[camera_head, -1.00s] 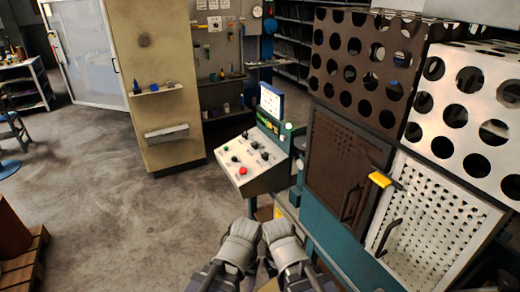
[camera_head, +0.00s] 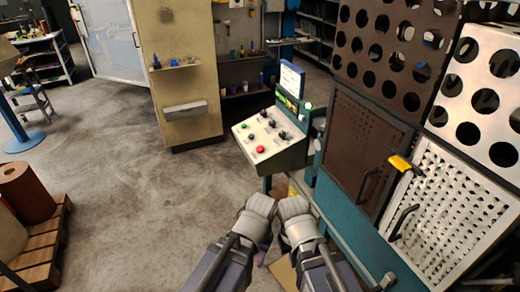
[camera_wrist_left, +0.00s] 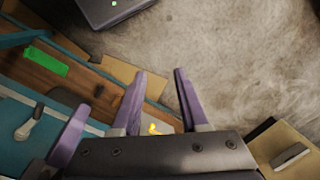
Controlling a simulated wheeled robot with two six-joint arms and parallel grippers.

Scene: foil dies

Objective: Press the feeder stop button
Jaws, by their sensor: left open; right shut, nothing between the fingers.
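A slanted control console (camera_head: 245,133) with several knobs and a red button (camera_head: 260,149) stands right of the picture's middle in the head view. Which control is the feeder stop is not readable; the red button is the most distinct. My left gripper (camera_head: 259,208) and right gripper (camera_head: 293,208) are side by side below the console, apart from it; their fingers are mostly hidden there. In the left wrist view, my left gripper (camera_wrist_left: 160,85) has its purple fingers spread with nothing between them. My right gripper is shut and empty.
A dark perforated door (camera_head: 362,150) and a white perforated panel (camera_head: 455,215) with a yellow handle (camera_head: 400,163) stand close on the right. A beige cabinet (camera_head: 180,75) is behind. A wooden pallet (camera_head: 45,250) with a brown roll (camera_head: 25,192) is at left. Floor between is open.

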